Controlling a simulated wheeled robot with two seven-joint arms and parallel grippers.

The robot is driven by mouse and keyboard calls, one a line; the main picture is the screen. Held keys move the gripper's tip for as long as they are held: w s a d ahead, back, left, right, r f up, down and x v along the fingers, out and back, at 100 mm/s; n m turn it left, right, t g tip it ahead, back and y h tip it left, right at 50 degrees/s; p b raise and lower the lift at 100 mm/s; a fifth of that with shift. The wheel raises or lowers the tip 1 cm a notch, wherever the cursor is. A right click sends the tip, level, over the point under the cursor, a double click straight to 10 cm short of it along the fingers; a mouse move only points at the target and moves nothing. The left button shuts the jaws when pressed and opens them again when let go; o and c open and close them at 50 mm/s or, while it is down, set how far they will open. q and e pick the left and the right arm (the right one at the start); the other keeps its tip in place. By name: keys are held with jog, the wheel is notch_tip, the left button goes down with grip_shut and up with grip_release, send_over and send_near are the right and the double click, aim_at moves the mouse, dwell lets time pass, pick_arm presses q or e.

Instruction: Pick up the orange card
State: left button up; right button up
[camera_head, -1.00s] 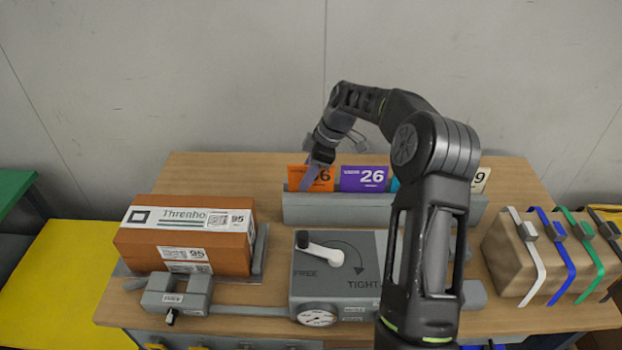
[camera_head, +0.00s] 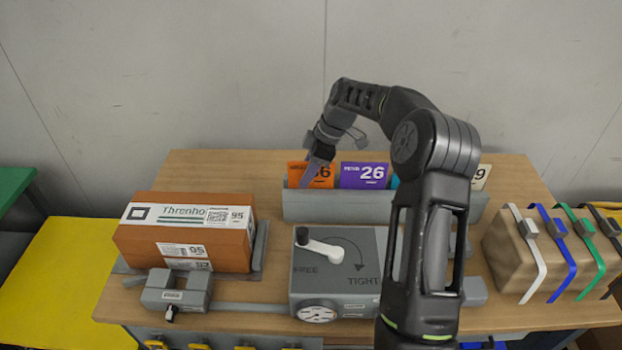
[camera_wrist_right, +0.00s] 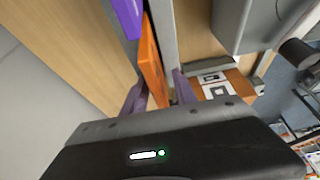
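The orange card (camera_head: 321,179) stands upright at the left end of the grey card holder (camera_head: 340,213), its number partly hidden by a finger. My right gripper (camera_head: 309,174) reaches down at this card from above. In the right wrist view the orange card (camera_wrist_right: 152,62) lies between the two fingers of my right gripper (camera_wrist_right: 160,92), with a gap visible on the sides, so the gripper looks open around the card's edge. My left gripper is not in view.
A purple card (camera_head: 363,176) stands right beside the orange one; more cards are partly behind my arm. An orange-brown box (camera_head: 185,245) stands at left. A grey clamp device with a lever (camera_head: 320,247) is in front. A strapped brown parcel (camera_head: 512,256) is at right.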

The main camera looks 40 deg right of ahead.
jog(key=shift+f, duration=0.1)
grip_shut()
dwell(0.3)
dwell(0.4)
jog(key=shift+r+p, duration=0.3)
jog(key=shift+p, duration=0.05)
jog(key=shift+r, duration=0.2)
notch_tip(320, 180, up, 12)
jog(key=shift+r+b, duration=0.1)
jog(key=shift+b, duration=0.65)
notch_tip(320, 180, up, 5)
jog(key=p, duration=0.6)
jog(key=shift+r, duration=0.15)
